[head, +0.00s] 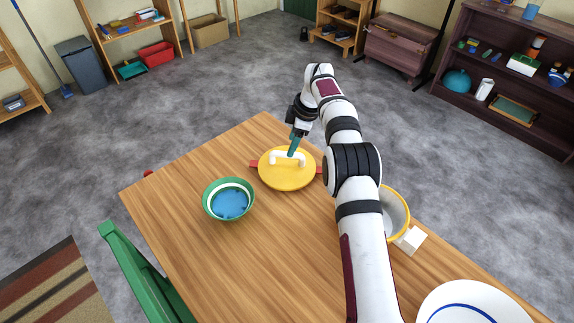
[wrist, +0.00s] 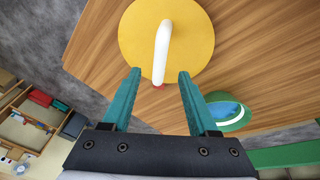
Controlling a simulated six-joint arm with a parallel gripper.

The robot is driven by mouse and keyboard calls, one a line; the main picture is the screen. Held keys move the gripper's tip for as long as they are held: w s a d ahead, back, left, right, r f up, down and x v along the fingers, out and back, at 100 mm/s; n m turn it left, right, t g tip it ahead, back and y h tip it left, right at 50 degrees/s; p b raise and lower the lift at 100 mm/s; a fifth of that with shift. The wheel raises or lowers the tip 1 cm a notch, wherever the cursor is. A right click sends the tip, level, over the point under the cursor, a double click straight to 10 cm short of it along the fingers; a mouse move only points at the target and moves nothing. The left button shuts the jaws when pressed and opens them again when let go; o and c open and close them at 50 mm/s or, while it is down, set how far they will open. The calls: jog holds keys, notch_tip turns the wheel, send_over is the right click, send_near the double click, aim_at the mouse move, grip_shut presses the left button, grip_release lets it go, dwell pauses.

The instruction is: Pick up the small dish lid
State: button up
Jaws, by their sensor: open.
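The lid (head: 286,176) is a round yellow disc with a white bar handle (head: 288,157) on top. It sits near the far corner of the wooden table, over something with red side handles (head: 254,164). In the wrist view the yellow lid (wrist: 183,62) fills the upper middle, and its white handle (wrist: 162,48) stands upright in the picture. My gripper (head: 293,151) is over the lid at its handle. In the wrist view my gripper (wrist: 158,72) is open, with its teal fingertips on either side of the handle's near end. Whether they touch the lid cannot be told.
A green bowl (head: 208,190) with blue inside stands left of the lid. A yellow-rimmed bowl (head: 406,207), partly behind my arm, and a white block (head: 411,240) are to the right. A white plate (head: 440,304) lies nearer. A green chair (head: 130,260) stands at the left edge.

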send_over(287, 161)
jog(key=s, duration=0.1)
jog(key=f, duration=0.4)
jog(key=shift+s+d+f, duration=0.15)
jog(key=shift+s+d, duration=0.05)
jog(key=shift+d, duration=0.05)
grip_shut()
dwell(0.8)
